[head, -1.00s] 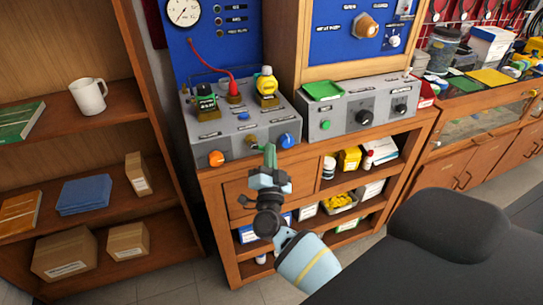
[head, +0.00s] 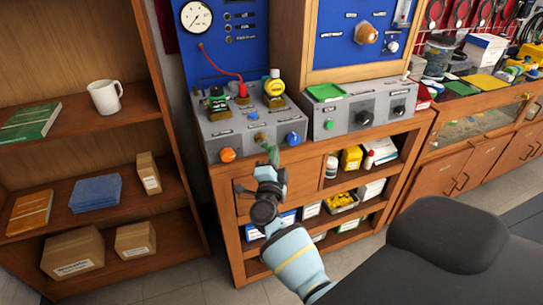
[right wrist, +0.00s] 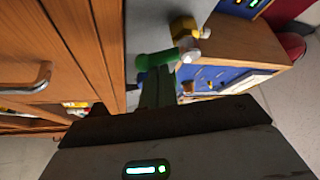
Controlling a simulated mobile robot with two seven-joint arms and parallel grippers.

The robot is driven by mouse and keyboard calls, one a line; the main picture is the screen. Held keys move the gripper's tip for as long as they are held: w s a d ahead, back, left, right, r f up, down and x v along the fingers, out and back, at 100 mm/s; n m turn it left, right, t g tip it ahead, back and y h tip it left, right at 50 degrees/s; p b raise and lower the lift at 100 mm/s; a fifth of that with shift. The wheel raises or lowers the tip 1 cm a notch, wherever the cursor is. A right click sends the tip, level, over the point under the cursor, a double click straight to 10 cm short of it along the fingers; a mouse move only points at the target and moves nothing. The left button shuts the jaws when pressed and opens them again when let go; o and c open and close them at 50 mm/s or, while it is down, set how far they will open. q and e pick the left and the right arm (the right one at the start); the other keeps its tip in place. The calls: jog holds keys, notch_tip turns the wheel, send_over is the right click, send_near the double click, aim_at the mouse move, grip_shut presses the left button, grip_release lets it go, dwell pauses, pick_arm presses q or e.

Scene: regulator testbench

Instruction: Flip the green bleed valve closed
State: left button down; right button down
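The green bleed valve (head: 217,104), with a brass base, stands on top of the left grey console in the head view. In the right wrist view a green piece (right wrist: 155,60), apparently this valve, lies just beyond my fingertips. My right gripper (head: 271,153) is in front of the console, below and to the right of the valve, apart from it in the head view. Its slim green fingers also show close together in the right wrist view (right wrist: 156,88); it looks shut with nothing held. My left gripper is not in view.
A yellow valve (head: 274,86) stands right of the green one, with a red hose (head: 232,72) between them. The console front has an orange knob (head: 228,155) and a blue knob (head: 293,138). A second grey console (head: 345,120) stands to the right.

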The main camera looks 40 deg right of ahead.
jog(key=shift+w+a+f, duration=0.2)
jog(key=shift+a+f, duration=0.2)
jog(key=shift+a, duration=0.1)
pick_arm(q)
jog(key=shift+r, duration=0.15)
pick_arm(e)
jog(key=shift+a, duration=0.2)
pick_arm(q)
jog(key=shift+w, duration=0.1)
pick_arm(e)
jog(key=shift+d, duration=0.1)
dwell(0.4)
